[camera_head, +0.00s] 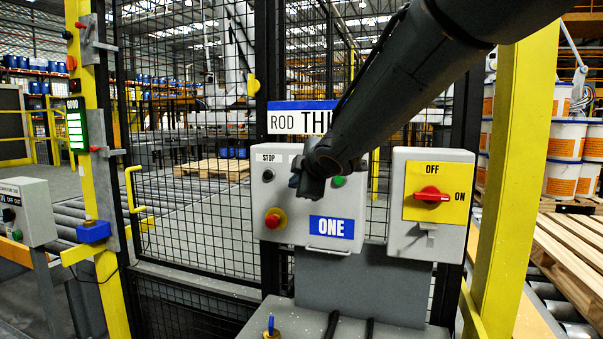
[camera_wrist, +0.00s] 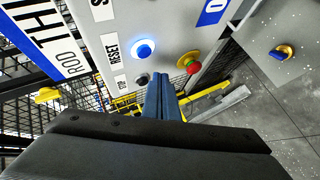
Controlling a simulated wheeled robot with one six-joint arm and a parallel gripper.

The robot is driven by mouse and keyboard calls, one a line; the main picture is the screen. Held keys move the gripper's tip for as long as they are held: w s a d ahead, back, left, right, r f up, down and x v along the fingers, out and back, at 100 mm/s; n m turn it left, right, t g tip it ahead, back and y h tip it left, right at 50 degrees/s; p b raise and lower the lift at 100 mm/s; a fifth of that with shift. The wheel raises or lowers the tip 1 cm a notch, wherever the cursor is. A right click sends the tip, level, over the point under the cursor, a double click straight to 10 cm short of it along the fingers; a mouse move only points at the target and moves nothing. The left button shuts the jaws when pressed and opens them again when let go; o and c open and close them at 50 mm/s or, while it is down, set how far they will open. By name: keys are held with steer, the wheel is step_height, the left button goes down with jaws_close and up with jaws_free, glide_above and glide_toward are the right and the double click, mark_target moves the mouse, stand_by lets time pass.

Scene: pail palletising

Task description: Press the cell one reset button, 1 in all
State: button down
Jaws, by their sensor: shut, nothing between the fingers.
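The cell one control box carries a blue and white ONE plate (camera_head: 331,228); part of this plate also shows in the wrist view (camera_wrist: 212,10). In the wrist view a blue button (camera_wrist: 143,50), with a bright glow around it, sits beside the RESET label (camera_wrist: 112,47). In the head view my arm hides this button. My gripper (camera_head: 294,181) is in front of the box's upper middle. Its blue fingers are shut and empty in the wrist view (camera_wrist: 160,76), with the tips just below and right of the blue button in the picture, apart from it there.
On the box are a dark STOP button (camera_head: 267,175), a green button (camera_head: 338,181) and a red emergency button (camera_head: 273,220). A red rotary switch (camera_head: 430,195) is to the right. Black mesh fencing (camera_head: 190,225) stands behind.

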steer(key=shift+w+d+p, duration=0.25)
steer(key=shift+w+p, duration=0.1)
steer(key=shift+w, duration=0.3)
steer(key=shift+w+d+p, duration=0.2)
steer(key=shift+w+p, duration=0.1)
steer(key=shift+w, duration=0.3)
stand_by(1.2)
steer(key=shift+w+d+p, duration=0.15)
steer(key=shift+w+p, duration=0.2)
steer(key=shift+w, duration=0.05)
steer(key=shift+w+d+p, duration=0.15)
steer(key=shift+w+p, duration=0.15)
steer(key=shift+w, duration=0.15)
stand_by(0.7)
steer(key=shift+s, duration=0.1)
steer(key=shift+s+a+b, duration=0.3)
steer(key=shift+s+b, duration=0.25)
steer(key=shift+s, duration=0.2)
